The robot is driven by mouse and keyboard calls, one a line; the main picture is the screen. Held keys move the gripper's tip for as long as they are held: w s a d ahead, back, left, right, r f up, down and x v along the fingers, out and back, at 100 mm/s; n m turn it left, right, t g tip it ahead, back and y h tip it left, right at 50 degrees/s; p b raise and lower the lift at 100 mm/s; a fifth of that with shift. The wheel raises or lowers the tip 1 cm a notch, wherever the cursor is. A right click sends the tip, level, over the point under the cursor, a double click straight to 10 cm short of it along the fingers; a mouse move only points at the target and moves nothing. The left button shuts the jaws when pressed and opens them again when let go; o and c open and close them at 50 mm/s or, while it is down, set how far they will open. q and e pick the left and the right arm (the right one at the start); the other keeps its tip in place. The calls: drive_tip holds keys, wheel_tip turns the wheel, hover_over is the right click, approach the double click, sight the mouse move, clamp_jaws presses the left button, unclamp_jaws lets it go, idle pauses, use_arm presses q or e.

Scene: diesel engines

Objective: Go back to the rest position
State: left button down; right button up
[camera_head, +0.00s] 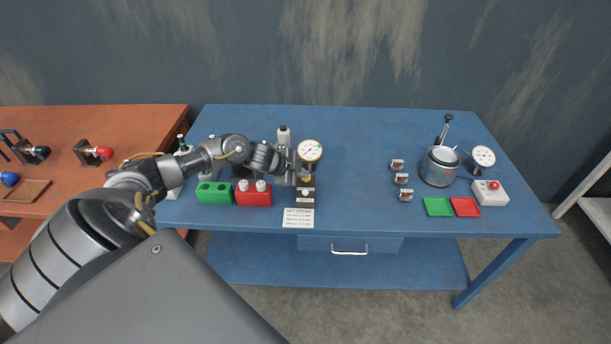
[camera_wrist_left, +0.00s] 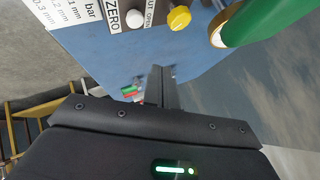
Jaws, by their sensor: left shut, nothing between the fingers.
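My left arm reaches in from the left over the blue table (camera_head: 360,130). My left gripper (camera_head: 300,174) is beside the dial gauge (camera_head: 309,151) on its dark stand. In the left wrist view the shut fingers (camera_wrist_left: 161,88) hold nothing. A green cylindrical part (camera_wrist_left: 250,22), a yellow knob (camera_wrist_left: 179,17) and a white button (camera_wrist_left: 134,18) with a ZERO label show past the fingers. My right gripper is not in view.
A printed card (camera_head: 298,217) lies at the front edge. A metal pot (camera_head: 439,166), green tray (camera_head: 437,207) and red tray (camera_head: 465,207) stand at right. The table's middle is clear.

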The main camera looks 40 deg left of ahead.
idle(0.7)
use_arm(q)
drive_tip(key=s+d+f+n, duration=0.1)
drive_tip(key=s+d+f, duration=0.3)
drive_tip(key=d, duration=0.5)
drive_tip(key=s+d+f+n, duration=0.25)
drive_tip(key=s+d, duration=0.35)
drive_tip(key=d, duration=0.3)
drive_tip(key=s+d+r+n+g+y, duration=0.1)
drive_tip(key=s+d+n+g, duration=0.15)
drive_tip(key=s, duration=0.95)
drive_tip(key=s+d+n+g+y, duration=0.1)
drive_tip(key=s+n+g, duration=0.25)
drive_tip(key=s, duration=0.85)
wheel_tip(320, 180, down, 29)
drive_tip(key=s+b, duration=0.1)
drive_tip(key=b, duration=0.3)
drive_tip(key=s+a+f+g+b, duration=0.1)
drive_tip(key=s+a+f+b, duration=0.1)
drive_tip(key=s+f, duration=1.5)
wheel_tip(320, 180, down, 2)
drive_tip(key=shift+a+f+g+y+b, duration=0.25)
drive_tip(key=shift+a+g+y+b, duration=0.05)
drive_tip(key=shift+a+g+b, duration=0.1)
